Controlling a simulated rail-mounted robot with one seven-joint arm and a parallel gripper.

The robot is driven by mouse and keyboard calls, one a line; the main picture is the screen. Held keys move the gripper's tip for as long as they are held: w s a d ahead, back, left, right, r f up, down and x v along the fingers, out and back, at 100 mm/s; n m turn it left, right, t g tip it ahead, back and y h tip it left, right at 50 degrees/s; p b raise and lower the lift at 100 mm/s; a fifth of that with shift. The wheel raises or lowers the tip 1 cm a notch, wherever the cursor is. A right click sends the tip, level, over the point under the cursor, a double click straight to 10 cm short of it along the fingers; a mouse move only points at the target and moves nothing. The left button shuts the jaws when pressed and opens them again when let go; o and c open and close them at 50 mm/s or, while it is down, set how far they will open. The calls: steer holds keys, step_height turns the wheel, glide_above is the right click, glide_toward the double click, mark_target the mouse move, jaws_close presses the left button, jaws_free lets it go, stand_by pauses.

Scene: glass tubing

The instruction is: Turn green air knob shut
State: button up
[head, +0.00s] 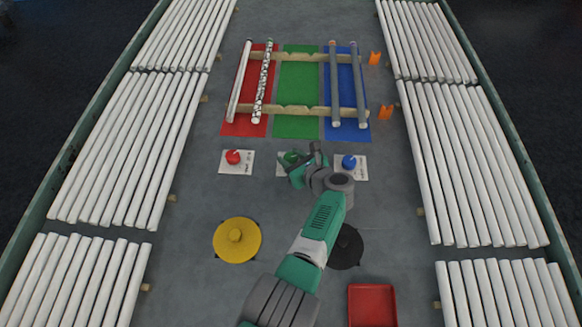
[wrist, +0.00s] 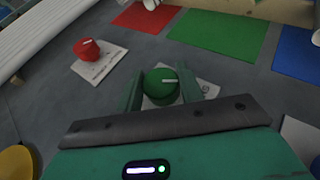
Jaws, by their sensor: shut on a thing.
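The green knob (wrist: 162,86) sits on a white label plate between the two fingers of my gripper (wrist: 163,92) in the wrist view. A white pointer mark on its top lies roughly crosswise in that view. My gripper is shut on the green knob. In the head view the green knob (head: 291,157) is partly hidden by my gripper (head: 296,168). Its white plate (head: 282,166) is mostly covered by my arm.
A red knob (head: 233,157) stands left and a blue knob (head: 349,162) right, each on a white plate. Beyond are red, green and blue mats with tubes on wooden rails (head: 297,108). A yellow disc (head: 237,240), a black disc (head: 346,247) and a red tray (head: 372,305) are nearer.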

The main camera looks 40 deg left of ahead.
steer(key=n+g+b, duration=0.1)
steer(key=b, duration=0.2)
steer(key=n+g+b, duration=0.1)
steer(key=b, duration=0.2)
steer(key=shift+w+f+g, duration=0.1)
steer(key=shift+f+g, duration=0.25)
steer(key=shift+g, duration=0.05)
steer(key=shift+r+n+g+b, duration=0.2)
steer(key=shift+n+g+b, duration=0.35)
steer(key=shift+b, duration=0.45)
steer(key=shift+r, duration=0.2)
steer(key=o, duration=1)
steer(key=p+v, duration=0.4)
steer(key=v, duration=0.3)
steer(key=shift+r, duration=0.1)
steer(key=shift+d, duration=0.4)
